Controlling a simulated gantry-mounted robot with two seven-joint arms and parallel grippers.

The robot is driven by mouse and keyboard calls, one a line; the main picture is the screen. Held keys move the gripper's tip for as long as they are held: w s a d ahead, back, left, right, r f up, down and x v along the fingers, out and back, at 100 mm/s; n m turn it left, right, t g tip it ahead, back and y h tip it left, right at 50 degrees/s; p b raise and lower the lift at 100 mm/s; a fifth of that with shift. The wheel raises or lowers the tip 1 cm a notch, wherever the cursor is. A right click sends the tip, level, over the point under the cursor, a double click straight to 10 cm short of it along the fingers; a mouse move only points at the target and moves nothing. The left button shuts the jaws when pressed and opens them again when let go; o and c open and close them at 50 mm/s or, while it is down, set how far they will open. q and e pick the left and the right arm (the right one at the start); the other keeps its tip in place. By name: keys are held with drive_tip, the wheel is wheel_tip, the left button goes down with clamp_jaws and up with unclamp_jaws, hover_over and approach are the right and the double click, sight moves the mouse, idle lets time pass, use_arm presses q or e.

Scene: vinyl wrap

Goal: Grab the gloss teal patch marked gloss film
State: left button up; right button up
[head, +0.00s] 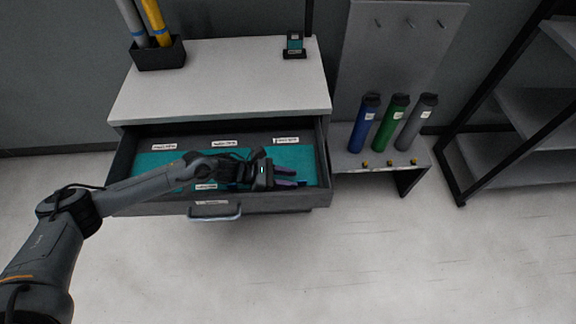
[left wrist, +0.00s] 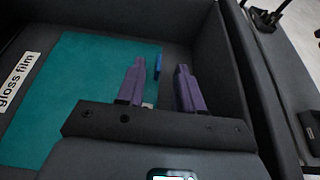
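The teal patch by the "gloss film" label (left wrist: 14,78) lies flat in the open drawer, seen in the left wrist view (left wrist: 90,75). In the head view a teal patch (head: 297,157) shows in the drawer's right part, partly hidden by my gripper. My left gripper (head: 300,177) is over the drawer's front right part. Its purple fingers (left wrist: 159,85) are spread apart with no patch between them. A small blue piece (left wrist: 158,66) shows between the fingers, near the patch's right edge. I cannot tell whether the fingers touch anything. My right gripper is out of view.
A small stand with a teal swatch (head: 294,43) and a black bin of rolls (head: 158,55) stand on the cabinet top (head: 225,80). Coloured tubes (head: 392,130) stand at right.

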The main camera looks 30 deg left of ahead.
sight(302, 181)
use_arm(q)
drive_tip(key=shift+x, duration=2)
drive_tip(key=shift+a+f, duration=0.1)
clamp_jaws()
